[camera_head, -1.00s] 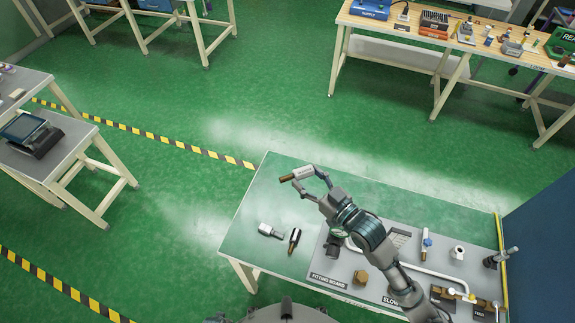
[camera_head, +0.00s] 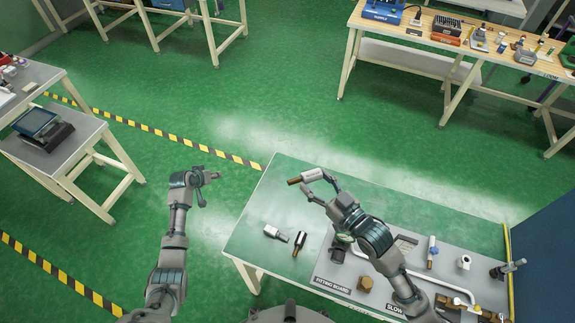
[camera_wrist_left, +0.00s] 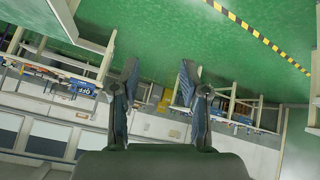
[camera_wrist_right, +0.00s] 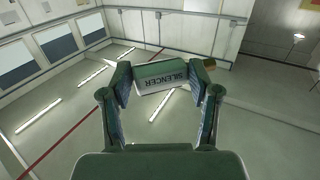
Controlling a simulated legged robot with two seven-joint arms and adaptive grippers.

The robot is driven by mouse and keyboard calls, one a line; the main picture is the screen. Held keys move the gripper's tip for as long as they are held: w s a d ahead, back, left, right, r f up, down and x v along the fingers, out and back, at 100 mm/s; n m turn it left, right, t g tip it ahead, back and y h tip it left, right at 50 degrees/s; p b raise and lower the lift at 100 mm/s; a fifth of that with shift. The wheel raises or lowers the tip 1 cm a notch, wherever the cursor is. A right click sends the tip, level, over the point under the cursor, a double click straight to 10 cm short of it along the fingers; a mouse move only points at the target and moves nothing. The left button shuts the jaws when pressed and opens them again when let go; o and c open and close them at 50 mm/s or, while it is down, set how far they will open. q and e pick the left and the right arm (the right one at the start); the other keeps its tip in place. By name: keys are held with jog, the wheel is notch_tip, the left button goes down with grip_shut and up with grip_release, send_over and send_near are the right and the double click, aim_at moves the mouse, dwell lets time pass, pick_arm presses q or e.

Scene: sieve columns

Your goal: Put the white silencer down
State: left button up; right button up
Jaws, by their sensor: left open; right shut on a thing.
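The white silencer (camera_head: 311,175) has a white body and a brass threaded end that points left in the head view. My right gripper (camera_head: 318,183) is shut on it and holds it over the far left part of the green-topped table (camera_head: 262,205). In the right wrist view the silencer (camera_wrist_right: 162,76), lettered SILENCER, lies across between the fingertips of my right gripper (camera_wrist_right: 160,85). My left gripper (camera_head: 205,183) is open and empty, over the floor left of the table. Its spread fingers show in the left wrist view (camera_wrist_left: 160,75).
A light grey fitting (camera_head: 275,233) and a dark fitting with a brass end (camera_head: 299,242) lie on the table's front left. A grey fitting board (camera_head: 345,284) with several fittings fills the right. The table's left and back parts are clear.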

pick_arm(q)
jog(key=w+d+r+m+t+h, duration=0.15)
jog(key=d+r, duration=0.25)
jog(key=r, duration=0.4)
jog(key=w+d+r+m+h, duration=0.15)
jog(key=d+r, duration=0.25)
jog(key=r, duration=0.4)
jog(key=s+d+r+m+h, duration=0.2)
jog(key=s+d+r+m, duration=0.2)
jog(key=d+r, duration=0.75)
jog(key=s+d+r+m+g+h, duration=0.1)
jog(key=s+d+r+m+g, duration=0.3)
jog(key=s+d+r, duration=0.5)
jog(key=m+g, duration=0.1)
jog(key=m, duration=0.4)
send_near(319, 176)
pick_arm(e)
jog(key=shift+d, duration=0.35)
pick_arm(q)
jog(key=x, duration=1)
jog(key=shift+w+d+f, duration=0.2)
jog(key=shift+w+d, duration=0.05)
pick_arm(e)
jog(key=shift+d, duration=0.15)
pick_arm(q)
grip_shut()
jog(key=shift+s, duration=0.15)
pick_arm(e)
jog(key=o, duration=1.3)
